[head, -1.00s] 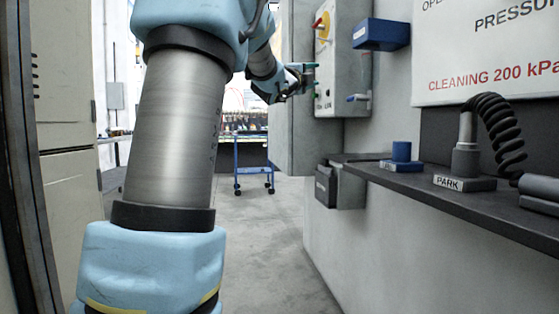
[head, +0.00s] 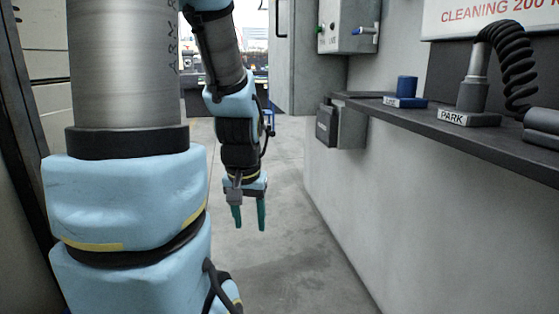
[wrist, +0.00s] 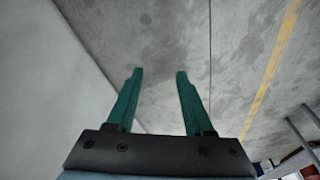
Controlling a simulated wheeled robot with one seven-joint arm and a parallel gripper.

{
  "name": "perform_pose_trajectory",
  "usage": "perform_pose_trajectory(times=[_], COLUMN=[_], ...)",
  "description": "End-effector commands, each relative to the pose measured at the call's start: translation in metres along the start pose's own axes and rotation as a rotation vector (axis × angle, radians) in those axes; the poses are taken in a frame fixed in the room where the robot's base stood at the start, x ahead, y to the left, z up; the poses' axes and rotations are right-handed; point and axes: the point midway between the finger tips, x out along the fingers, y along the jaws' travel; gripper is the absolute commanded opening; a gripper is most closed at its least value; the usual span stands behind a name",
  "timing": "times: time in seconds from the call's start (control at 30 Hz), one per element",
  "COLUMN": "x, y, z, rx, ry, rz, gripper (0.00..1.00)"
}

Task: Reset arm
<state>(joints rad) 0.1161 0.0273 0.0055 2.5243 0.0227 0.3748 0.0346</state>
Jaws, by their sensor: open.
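My gripper (head: 249,216) hangs pointing down in the head view, over the grey floor of the aisle and left of the wall shelf. Its two green fingers are apart with nothing between them. In the wrist view my gripper (wrist: 158,75) shows both fingers spread over bare concrete floor (wrist: 235,40). My arm fills the left of the head view and hides part of what is behind it.
A dark shelf (head: 445,123) on the right wall bears a PARK stand (head: 474,103) with a coiled black hose and a blue block (head: 406,90). A grey panel box (head: 347,25) hangs farther back. A grey box (head: 342,125) juts below the shelf. The aisle floor is clear.

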Motion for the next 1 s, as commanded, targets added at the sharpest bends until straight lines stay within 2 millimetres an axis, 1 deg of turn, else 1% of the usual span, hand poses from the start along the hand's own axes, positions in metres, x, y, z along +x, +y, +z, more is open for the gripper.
perform_pose_trajectory(times=[0.03,0.07,0.1,0.37,0.47,0.7,0.77,0.9,1.0], x=[0.003,0.004,-0.011,-0.067,-0.095,-0.171,-0.190,-0.233,-0.261], y=[0.002,0.004,0.004,0.002,0.002,0.000,0.000,-0.001,-0.002], z=[0.021,0.032,0.030,0.014,0.008,-0.009,-0.013,-0.022,-0.029], rx=[-0.044,-0.071,-0.077,-0.069,-0.068,-0.067,-0.067,-0.067,-0.067], ry=[-0.052,-0.083,-0.085,-0.079,-0.078,-0.077,-0.077,-0.076,-0.076], rz=[0.008,0.013,0.014,0.013,0.013,0.012,0.012,0.012,0.012], gripper=[0.52,0.52,0.52,0.52,0.52,0.52,0.52,0.52,0.52])
